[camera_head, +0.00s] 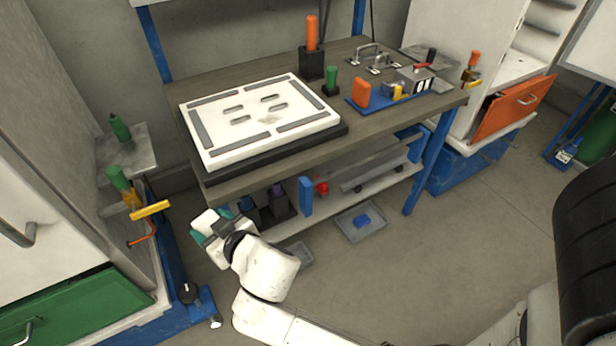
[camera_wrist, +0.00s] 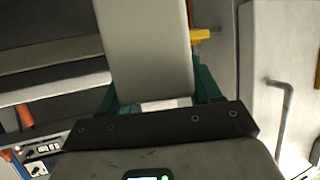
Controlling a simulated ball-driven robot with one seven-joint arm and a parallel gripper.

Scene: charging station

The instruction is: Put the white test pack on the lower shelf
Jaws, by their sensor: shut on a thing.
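My gripper (camera_head: 212,231) is at the left front corner of the workbench, below the height of its top. It is shut on the white test pack (camera_wrist: 147,45), a pale block between the green fingers in the wrist view. In the head view a small white part of the pack (camera_head: 205,219) shows, and the hand hides some of it. The lower shelf (camera_head: 385,183) is a pale board under the bench top, to the right of my gripper. Its left end is partly hidden by my arm and the bench top.
The lower shelf bears dark holders, a blue block (camera_head: 305,196), a red piece (camera_head: 322,188) and a grey long part (camera_head: 372,171). The bench top (camera_head: 375,112) overhangs it. A blue leg (camera_head: 430,165) stands at right. A grey tray (camera_head: 361,222) lies below; a cabinet stands left.

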